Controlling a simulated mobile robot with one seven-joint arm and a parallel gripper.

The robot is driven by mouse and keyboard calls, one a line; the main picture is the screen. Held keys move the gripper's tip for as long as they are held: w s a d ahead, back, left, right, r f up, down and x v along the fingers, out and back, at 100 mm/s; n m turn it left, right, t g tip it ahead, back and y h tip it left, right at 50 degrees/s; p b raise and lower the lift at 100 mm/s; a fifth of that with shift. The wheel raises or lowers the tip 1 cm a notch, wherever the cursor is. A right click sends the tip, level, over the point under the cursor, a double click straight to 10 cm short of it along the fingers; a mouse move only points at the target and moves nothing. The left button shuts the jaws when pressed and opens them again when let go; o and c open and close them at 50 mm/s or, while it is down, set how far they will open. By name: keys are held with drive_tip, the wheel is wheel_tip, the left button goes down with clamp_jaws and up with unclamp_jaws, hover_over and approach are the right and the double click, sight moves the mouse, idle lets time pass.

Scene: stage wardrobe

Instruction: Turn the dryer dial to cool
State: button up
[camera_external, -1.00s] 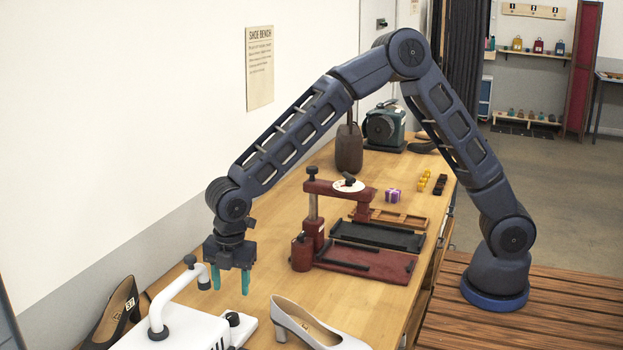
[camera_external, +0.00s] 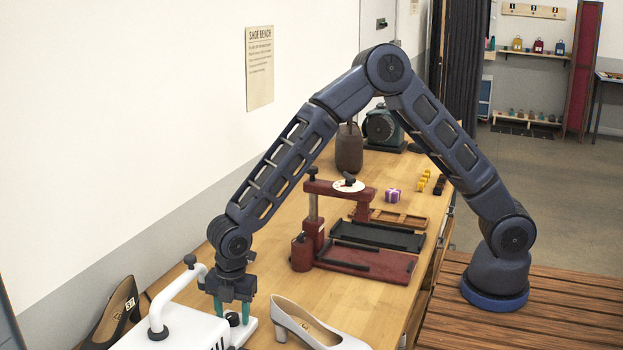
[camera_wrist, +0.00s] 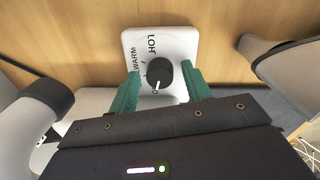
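The dryer (camera_external: 178,332) is white with a bent tube, at the bottom left of the outside view. Its black round dial (camera_wrist: 158,72) sits on a white plate (camera_wrist: 175,42) printed HOT and WARM. A white mark on the dial points toward the bottom of the wrist view, near partly hidden lettering; I cannot read that setting. My gripper (camera_wrist: 162,77) is open, with one green finger on each side of the dial. Gaps show between the fingertips and the dial in the wrist view. In the outside view my gripper (camera_external: 231,310) is down over the dial (camera_external: 233,320).
A white heeled shoe (camera_external: 310,328) lies just right of the dryer. A black shoe (camera_external: 114,312) is at its left, by the wall. A red press (camera_external: 313,230) stands farther back on the wooden bench (camera_external: 275,262), which is bare between press and dryer.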

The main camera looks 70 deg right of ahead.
drive_tip(key=c, duration=0.8)
drive_tip(key=shift+m, duration=0.3)
drive_tip(key=m, duration=0.4)
drive_tip(key=shift+a+r+m, duration=0.1)
drive_tip(key=shift+m, duration=0.2)
drive_tip(key=shift+m+h, duration=0.3)
drive_tip(key=shift+m, duration=1.9)
drive_tip(key=o, duration=1)
